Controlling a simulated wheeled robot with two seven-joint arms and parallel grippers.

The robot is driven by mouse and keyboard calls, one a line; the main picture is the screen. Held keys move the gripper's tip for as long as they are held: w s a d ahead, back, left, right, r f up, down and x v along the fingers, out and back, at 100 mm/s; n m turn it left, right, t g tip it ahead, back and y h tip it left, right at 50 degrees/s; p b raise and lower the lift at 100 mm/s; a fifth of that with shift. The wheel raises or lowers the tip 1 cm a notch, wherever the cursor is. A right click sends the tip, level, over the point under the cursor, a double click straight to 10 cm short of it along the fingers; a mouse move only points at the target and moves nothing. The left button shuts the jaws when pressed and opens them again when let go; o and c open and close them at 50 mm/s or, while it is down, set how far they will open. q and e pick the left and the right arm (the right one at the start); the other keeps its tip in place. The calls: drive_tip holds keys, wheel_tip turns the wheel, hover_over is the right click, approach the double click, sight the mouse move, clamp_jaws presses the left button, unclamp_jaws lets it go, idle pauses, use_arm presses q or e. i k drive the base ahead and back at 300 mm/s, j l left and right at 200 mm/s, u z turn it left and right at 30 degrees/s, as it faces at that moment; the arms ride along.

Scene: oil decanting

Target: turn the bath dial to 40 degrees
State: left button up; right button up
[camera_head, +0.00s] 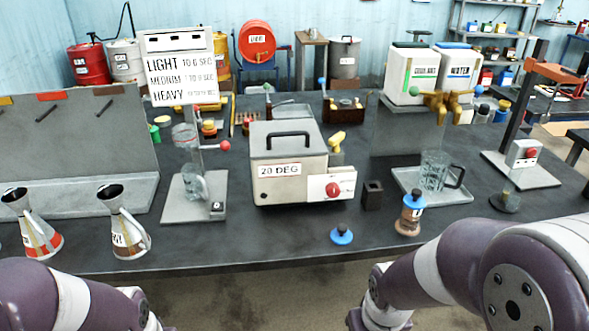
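The bath (288,160) is a cream box with a dark handle on its lid, standing in the middle of the dark table. Its front label (280,170) reads "20 DEG". The dial (333,189) is a red knob on a white plate at the right of the bath's front. The marks around it are too small to read. My two arms show along the bottom edge, at the left and at the right. Both grippers are out of the picture, and nothing touches the dial.
A blue-capped item (341,234) lies in front of the dial, and a small dark block (372,195) stands right of it. A blue-topped bottle (410,214) and a glass mug (434,171) on a tray are further right.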

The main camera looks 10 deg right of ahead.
sight(333, 189)
drive_tip(key=i+j+z, duration=0.45)
drive_tip(key=j, duration=0.2)
drive_tip(key=i+j+z, duration=0.2)
drive_tip(key=j, duration=0.15)
drive_tip(key=k, duration=0.1)
